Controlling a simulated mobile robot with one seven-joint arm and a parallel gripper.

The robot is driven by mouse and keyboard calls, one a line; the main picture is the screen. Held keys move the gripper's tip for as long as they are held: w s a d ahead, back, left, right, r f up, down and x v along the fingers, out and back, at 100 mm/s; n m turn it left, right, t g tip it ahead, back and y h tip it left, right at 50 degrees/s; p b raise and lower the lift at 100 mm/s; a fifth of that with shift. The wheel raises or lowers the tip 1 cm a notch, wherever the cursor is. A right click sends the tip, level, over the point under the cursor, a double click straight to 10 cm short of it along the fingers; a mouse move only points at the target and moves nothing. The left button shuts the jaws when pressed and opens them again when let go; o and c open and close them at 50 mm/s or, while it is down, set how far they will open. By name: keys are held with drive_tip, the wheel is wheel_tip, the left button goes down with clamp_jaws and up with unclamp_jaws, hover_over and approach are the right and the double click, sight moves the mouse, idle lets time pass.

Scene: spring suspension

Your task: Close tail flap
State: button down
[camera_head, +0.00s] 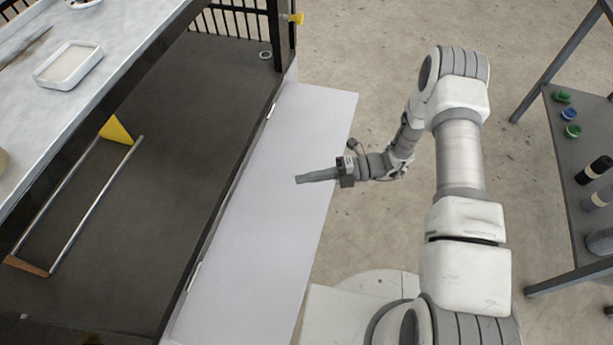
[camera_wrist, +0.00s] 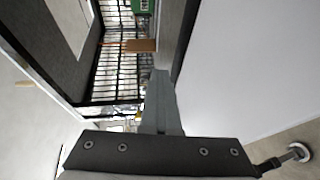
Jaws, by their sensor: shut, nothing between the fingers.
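The tail flap (camera_head: 262,200) is a long pale panel hinged along the right edge of the dark bed. It hangs open, tilted outward from the bed in the head view. In the wrist view the flap (camera_wrist: 245,65) fills the upper right as a broad pale surface. My gripper (camera_head: 299,179) is shut and empty. In the head view it overlaps the flap's middle; whether it touches the flap I cannot tell. In the wrist view my gripper's fingers (camera_wrist: 160,85) point upward beside the flap's edge.
A worktop (camera_head: 110,25) with a white dish (camera_head: 68,65) stands above the dark bed (camera_head: 190,110). A metal rail frame with yellow and brown ends lies in the bed. A shelf (camera_head: 560,150) with bottles stands at the far right. Bare concrete floor lies between.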

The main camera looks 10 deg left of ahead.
drive_tip(key=c, duration=0.8)
unclamp_jaws()
drive_tip(key=shift+o, duration=0.2)
drive_tip(key=shift+d, duration=0.15)
drive_tip(key=v, duration=1.7)
drive_tip(key=shift+b, duration=0.45)
drive_tip(key=shift+w, duration=0.15)
